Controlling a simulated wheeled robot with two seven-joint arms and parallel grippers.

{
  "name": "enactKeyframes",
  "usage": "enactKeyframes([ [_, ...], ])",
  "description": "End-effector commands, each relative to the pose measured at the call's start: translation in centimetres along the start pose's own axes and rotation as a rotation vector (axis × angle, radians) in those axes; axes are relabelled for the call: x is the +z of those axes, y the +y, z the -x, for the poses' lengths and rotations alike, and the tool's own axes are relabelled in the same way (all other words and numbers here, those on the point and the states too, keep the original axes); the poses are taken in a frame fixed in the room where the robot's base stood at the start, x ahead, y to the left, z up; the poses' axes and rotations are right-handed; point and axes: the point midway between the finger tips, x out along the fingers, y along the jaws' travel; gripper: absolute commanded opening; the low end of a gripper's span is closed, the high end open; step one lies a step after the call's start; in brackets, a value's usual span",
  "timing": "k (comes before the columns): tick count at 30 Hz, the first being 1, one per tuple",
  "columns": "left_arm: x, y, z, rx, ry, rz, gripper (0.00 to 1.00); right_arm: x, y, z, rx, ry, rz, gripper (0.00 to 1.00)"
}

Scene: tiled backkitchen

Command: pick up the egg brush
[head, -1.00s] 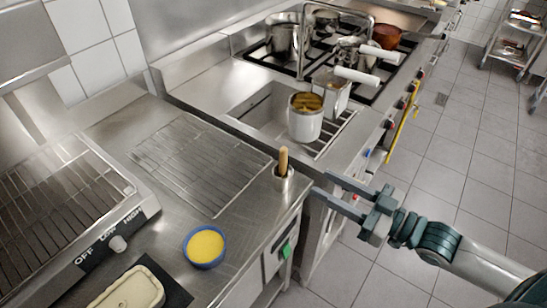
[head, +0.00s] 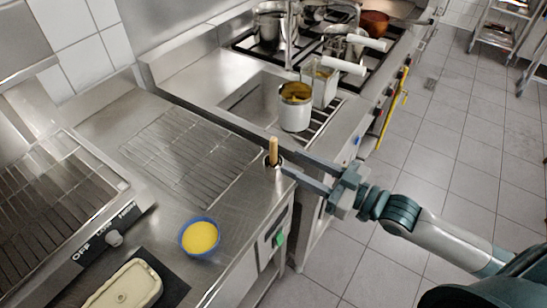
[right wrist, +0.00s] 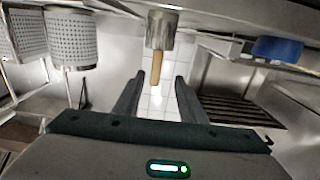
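The egg brush (head: 273,149) stands upright with its wooden handle up in a small metal cup (head: 270,163) at the counter's right corner. In the right wrist view the handle (right wrist: 156,68) points down the picture from the cup (right wrist: 161,28). My right gripper (head: 285,161) is open, its fingers reaching in from the right, with the tips close beside the brush and cup. In the right wrist view the handle's end lies between the open fingertips (right wrist: 159,77), with a gap on both sides. The brush's bristles are hidden in the cup. My left gripper is out of view.
A blue bowl of yellow liquid (head: 200,237) and a pale dish on a dark tray (head: 128,288) stand nearer on the counter. A wire rack (head: 180,152) lies left of the cup. A white pot (head: 294,112) stands behind. Open floor lies right.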

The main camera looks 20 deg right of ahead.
Motion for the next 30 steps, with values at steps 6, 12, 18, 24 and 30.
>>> enactKeyframes([
  [6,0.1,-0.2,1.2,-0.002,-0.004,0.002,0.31,-0.4,0.0,-3.0,0.000,0.003,0.000,0.38],
  [12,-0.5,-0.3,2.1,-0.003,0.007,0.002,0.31,-0.3,0.0,-5.5,0.000,0.002,0.000,0.38],
  [18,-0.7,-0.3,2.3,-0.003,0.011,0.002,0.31,-0.1,0.0,-6.7,0.000,0.000,0.001,0.38],
  [24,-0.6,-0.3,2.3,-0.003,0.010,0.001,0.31,0.0,0.0,-6.7,-0.001,0.000,0.001,0.38],
  [30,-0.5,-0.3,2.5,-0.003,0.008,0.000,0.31,-0.2,0.1,-7.0,-0.001,0.000,0.001,0.38],
])
